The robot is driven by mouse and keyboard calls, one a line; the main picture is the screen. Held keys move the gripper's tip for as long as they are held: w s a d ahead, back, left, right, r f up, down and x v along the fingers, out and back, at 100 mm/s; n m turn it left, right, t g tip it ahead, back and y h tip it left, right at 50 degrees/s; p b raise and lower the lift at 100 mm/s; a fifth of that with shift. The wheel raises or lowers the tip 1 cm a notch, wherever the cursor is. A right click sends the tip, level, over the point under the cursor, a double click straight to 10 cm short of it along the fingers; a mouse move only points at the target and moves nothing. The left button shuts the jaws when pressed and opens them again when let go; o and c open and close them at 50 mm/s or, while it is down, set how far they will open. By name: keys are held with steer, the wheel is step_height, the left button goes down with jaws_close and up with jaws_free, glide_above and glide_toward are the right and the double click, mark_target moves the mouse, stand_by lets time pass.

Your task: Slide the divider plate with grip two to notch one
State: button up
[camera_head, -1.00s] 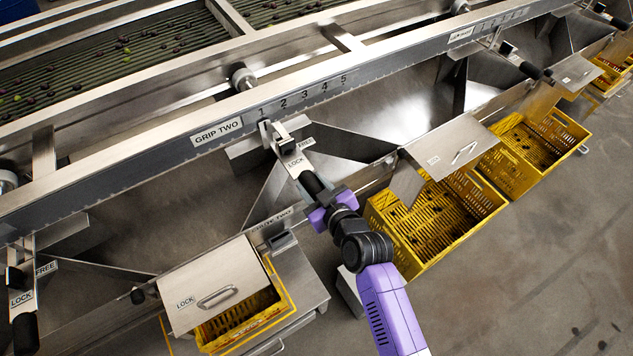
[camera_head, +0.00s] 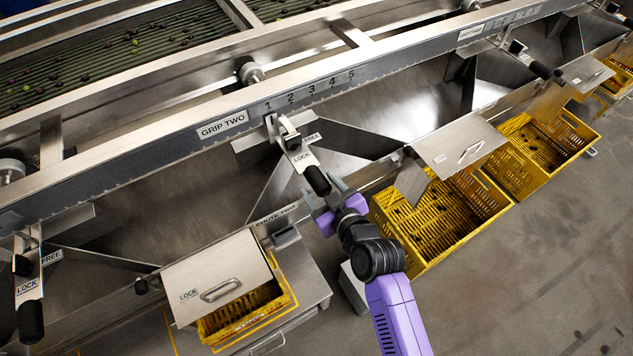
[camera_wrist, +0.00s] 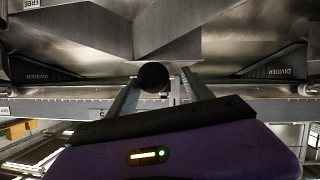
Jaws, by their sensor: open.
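The grip-two divider lever (camera_head: 293,148) hangs from the rail just below the number 1 of the notch scale (camera_head: 310,90), right of the GRIP TWO label (camera_head: 222,124). LOCK and FREE labels sit beside it; I cannot tell whether it is latched. Its black handle (camera_head: 316,181) points down toward me. My gripper (camera_head: 331,195) is open just beyond the handle's lower end. In the wrist view the round handle end (camera_wrist: 153,77) shows between the two spread fingers, apparently not gripped. The divider plate (camera_head: 276,187) is partly visible behind the lever.
A lidded chute (camera_head: 215,280) stands lower left, with a yellow crate beneath it. Another lid (camera_head: 460,145) and yellow crates (camera_head: 440,225) lie to the right. Another lever with a black handle (camera_head: 31,322) is at far left. The floor at lower right is clear.

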steer(key=shift+v, duration=2.6)
steer(key=s+d+r+m+t+h, duration=0.2)
steer(key=s+d+r+m+t, duration=0.15)
steer(key=d+r, duration=0.3)
steer(key=s+d+r+m+h, duration=0.1)
steer(key=s+d, duration=0.3)
steer(key=s, duration=0.6)
steer(key=s+d+r+m+h, duration=0.2)
steer(key=s+d, duration=0.2)
steer(key=s, duration=0.6)
steer(key=s+d+r+m+h, duration=0.1)
steer(key=s+d, duration=0.4)
steer(key=s, duration=0.6)
steer(key=shift+r+m+h, duration=0.4)
steer(key=shift+r+m, duration=0.05)
steer(key=shift+r, duration=0.3)
steer(key=shift+o, duration=0.5)
steer(key=shift+g, duration=0.25)
